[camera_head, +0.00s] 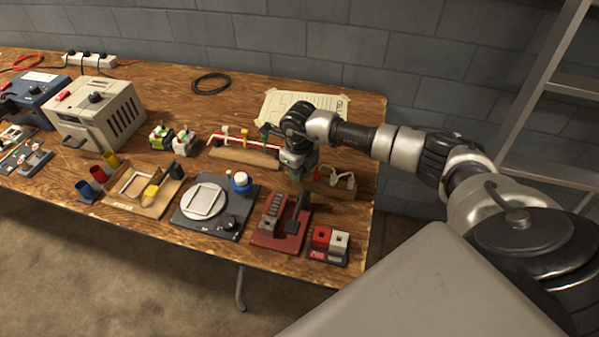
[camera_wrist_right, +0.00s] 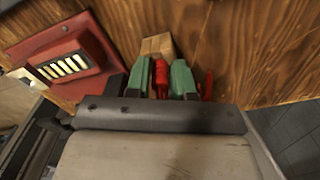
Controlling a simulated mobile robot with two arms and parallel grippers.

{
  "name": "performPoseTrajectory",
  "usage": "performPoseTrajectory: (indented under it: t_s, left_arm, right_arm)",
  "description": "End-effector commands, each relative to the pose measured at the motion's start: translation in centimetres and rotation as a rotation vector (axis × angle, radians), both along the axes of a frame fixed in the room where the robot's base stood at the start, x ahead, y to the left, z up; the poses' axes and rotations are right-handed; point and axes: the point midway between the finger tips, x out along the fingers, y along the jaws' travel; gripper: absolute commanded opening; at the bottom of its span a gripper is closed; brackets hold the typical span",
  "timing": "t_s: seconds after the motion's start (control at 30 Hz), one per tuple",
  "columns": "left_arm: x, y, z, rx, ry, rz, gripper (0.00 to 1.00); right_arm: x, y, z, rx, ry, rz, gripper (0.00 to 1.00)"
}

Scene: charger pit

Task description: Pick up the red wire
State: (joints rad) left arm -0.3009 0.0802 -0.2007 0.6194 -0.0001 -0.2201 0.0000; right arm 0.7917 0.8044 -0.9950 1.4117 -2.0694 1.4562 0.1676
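My right gripper (camera_head: 293,172) points down at the right part of the table, beside a wooden holder. In the right wrist view its two green fingertips (camera_wrist_right: 161,80) stand close on either side of a red piece (camera_wrist_right: 160,70), which looks like part of the red wire. Whether they press on it I cannot tell. Another red piece (camera_wrist_right: 208,86) shows just right of the right fingertip. In the head view the gripper hides this spot. My left gripper is not in view.
A wooden rack (camera_head: 240,156) with a red-and-white rod lies left of the gripper. The red slotted block (camera_head: 268,222) and a red-and-white switch box (camera_head: 329,243) stand in front. A paper sheet lies behind.

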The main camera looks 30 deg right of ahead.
Motion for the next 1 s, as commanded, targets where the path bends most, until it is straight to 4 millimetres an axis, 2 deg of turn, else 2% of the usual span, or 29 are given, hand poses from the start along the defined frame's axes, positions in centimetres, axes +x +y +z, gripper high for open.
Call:
performPoseTrajectory:
  t_s: [0.03,0.13,0.53,0.67,0.8,1.0]
  left_arm:
    - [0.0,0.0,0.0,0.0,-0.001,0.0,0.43]
    - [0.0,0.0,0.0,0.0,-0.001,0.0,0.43]
    - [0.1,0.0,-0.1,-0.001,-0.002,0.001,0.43]
    - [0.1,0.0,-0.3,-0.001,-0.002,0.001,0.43]
    - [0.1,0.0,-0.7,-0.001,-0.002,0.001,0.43]
    - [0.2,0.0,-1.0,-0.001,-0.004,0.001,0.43]
  right_arm:
    - [0.0,0.0,0.0,0.0,0.0,0.0,0.15]
    - [0.0,0.0,0.0,0.0,0.0,0.0,0.0]
    - [0.1,0.0,0.6,0.001,-0.002,0.0,0.0]
    - [0.1,-0.1,1.9,0.0,-0.003,0.0,0.0]
    - [0.1,-0.1,4.4,-0.001,-0.004,0.0,0.0]
    - [-3.8,-1.9,6.5,-0.004,-0.001,0.0,0.0]
